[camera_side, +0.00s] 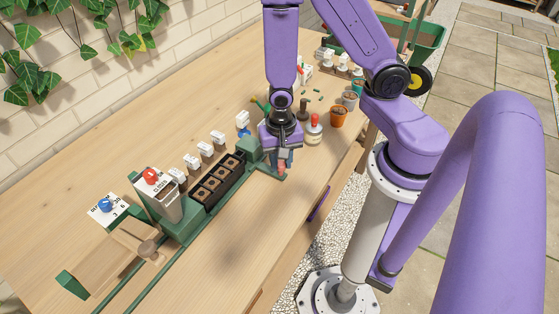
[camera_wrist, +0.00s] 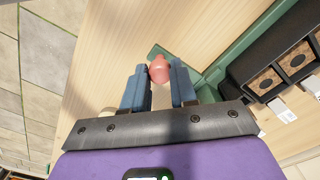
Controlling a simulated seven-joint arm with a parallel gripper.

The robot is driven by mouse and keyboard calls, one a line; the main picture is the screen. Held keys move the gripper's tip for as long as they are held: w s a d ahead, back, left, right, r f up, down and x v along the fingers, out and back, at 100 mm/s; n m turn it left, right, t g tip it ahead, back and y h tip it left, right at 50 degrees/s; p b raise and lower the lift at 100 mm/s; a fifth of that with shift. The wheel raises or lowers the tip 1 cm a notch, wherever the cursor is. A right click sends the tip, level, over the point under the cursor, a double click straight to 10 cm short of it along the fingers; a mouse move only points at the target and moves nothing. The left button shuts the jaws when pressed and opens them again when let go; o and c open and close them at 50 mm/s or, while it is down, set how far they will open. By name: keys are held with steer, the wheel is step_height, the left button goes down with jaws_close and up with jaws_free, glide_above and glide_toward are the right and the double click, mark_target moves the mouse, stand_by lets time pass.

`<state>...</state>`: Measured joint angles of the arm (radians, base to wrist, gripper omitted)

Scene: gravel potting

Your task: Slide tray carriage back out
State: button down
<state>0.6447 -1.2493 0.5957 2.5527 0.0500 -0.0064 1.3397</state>
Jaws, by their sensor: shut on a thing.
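The green tray carriage (camera_side: 266,170) sits on the green track, on the right side of the hopper (camera_side: 163,196) with the red knob. It carries a black tray (camera_side: 226,187) with several square brown pots. In the wrist view the black tray (camera_wrist: 241,70) is at the right, beside a green rail. A pink knob (camera_wrist: 158,69) stands on a green bracket at the carriage's right end. My gripper (camera_side: 283,160) is shut on the pink knob, with its blue fingertips (camera_wrist: 157,76) on either side of it. The fingers partly hide the knob in the side view.
A red-topped jar (camera_side: 314,128) and terracotta pot (camera_side: 338,116) stand close right of my gripper. The table's front is clear.

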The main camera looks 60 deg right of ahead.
steer(key=c, duration=0.9)
jaws_free()
steer(key=shift+r, duration=8.75)
steer(key=shift+s, duration=0.1)
steer(key=s+n, duration=0.3)
steer(key=n, duration=0.4)
steer(key=s+a+r+n, duration=0.1)
steer(key=s+n, duration=0.3)
steer(key=n, duration=0.3)
steer(key=s+n, duration=0.4)
steer(key=n, duration=0.3)
steer(key=shift+s+a+r+n, duration=0.2)
steer(key=shift+s+r+n, duration=0.1)
steer(key=shift+r, duration=0.1)
